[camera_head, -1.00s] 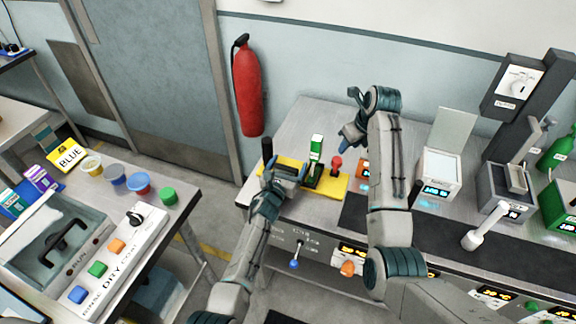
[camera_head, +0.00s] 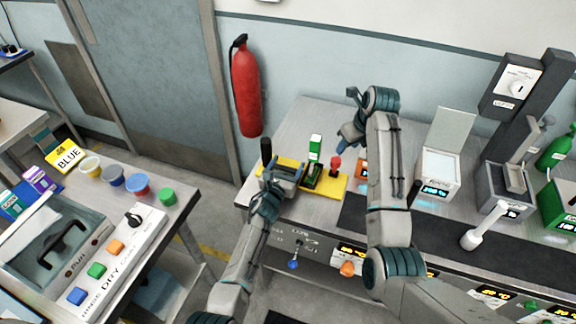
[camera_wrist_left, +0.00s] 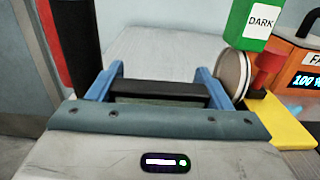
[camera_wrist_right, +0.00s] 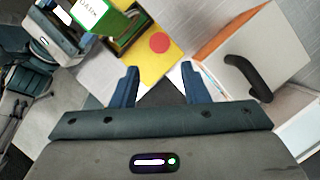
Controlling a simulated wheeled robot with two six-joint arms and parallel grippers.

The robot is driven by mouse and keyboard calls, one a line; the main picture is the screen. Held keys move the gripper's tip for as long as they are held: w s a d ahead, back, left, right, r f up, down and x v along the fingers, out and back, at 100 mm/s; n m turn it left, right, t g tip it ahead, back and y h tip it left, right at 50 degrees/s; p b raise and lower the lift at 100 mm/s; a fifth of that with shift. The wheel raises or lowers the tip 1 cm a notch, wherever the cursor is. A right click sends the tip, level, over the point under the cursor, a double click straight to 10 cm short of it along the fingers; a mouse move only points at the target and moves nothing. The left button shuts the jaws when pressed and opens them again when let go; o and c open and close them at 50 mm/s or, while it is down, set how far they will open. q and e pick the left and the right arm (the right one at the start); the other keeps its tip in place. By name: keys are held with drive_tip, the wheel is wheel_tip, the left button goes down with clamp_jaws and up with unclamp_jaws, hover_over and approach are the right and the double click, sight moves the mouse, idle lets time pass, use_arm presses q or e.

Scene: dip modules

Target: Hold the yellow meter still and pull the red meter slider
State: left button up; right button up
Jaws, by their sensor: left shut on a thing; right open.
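The yellow meter (camera_head: 336,184) is a flat yellow plate on the metal bench, with a black post (camera_head: 266,150) at its left end. A green block marked DARK (camera_wrist_left: 252,22) stands on it. The red knob (camera_head: 335,163) stands right of the green block; from above in the right wrist view it is a red disc (camera_wrist_right: 159,42). My left gripper (camera_wrist_left: 165,90) is shut on a dark block between its blue fingers, at the meter's left part. My right gripper (camera_wrist_right: 158,70) is open and empty, above and behind the red knob's right side; its arm hides bench behind it.
An orange-sided box with a black handle (camera_wrist_right: 248,78) stands right of the meter. A white-topped device (camera_head: 438,168) and a grey device (camera_head: 505,185) stand farther right. A dark mat strip (camera_head: 352,212) runs along the bench. A red extinguisher (camera_head: 247,90) hangs on the wall behind.

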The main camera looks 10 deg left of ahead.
sight(336, 160)
drive_tip(key=shift+o, duration=0.5)
drive_tip(key=shift+w+a+r+n, duration=0.25)
drive_tip(key=shift+w+n, duration=0.1)
drive_tip(key=shift+n, duration=0.15)
drive_tip(key=f+n+g+h, duration=0.1)
drive_tip(key=f+n, duration=0.1)
drive_tip(key=f, duration=0.1)
drive_tip(key=w+a+f+n+g, duration=0.1)
drive_tip(key=f+n, duration=0.1)
drive_tip(key=f, duration=0.1)
drive_tip(key=w+a+f+n+g+h, duration=0.1)
drive_tip(key=f+n, duration=0.1)
drive_tip(key=f, duration=0.1)
drive_tip(key=shift+w+f+n+h, duration=0.25)
drive_tip(key=shift+f+n+h, duration=0.05)
drive_tip(key=shift+f+n, duration=0.1)
clamp_jaws()
